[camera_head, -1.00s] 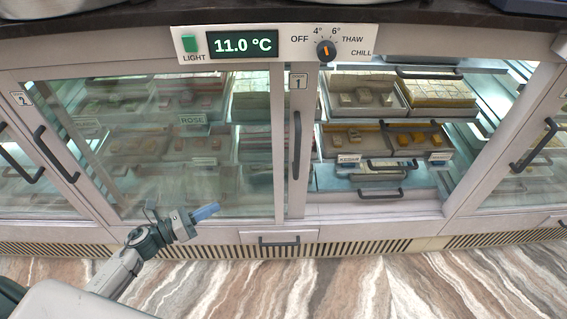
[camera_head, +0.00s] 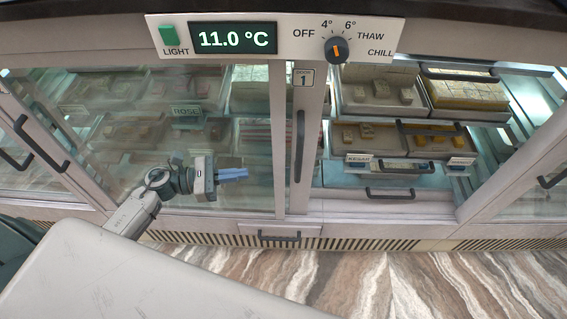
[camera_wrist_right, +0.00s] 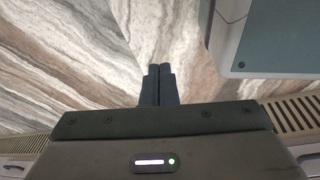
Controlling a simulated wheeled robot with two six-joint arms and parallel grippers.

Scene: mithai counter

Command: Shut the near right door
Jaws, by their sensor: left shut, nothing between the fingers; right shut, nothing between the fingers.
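The near right door shows as a glass panel in a pale frame, with a "1" label and a dark vertical handle (camera_head: 299,146) on its right upright (camera_head: 310,110). It stands slid to the left, and the bay right of it is open, with trays of sweets showing directly. My left gripper (camera_head: 245,174) is shut and empty, its blue fingers pointing right in front of the glass, left of the handle and apparently apart from it. My right gripper (camera_wrist_right: 160,72) is shut and empty in the right wrist view, with marbled floor behind it. It is not visible in the head view.
A control panel (camera_head: 275,38) with a light button, an 11.0 °C display and a knob is above the doors. A drawer handle (camera_head: 279,237) and vent grille (camera_head: 375,244) lie below. Another framed door (camera_head: 515,165) stands at the right. The marbled floor (camera_head: 400,285) is clear.

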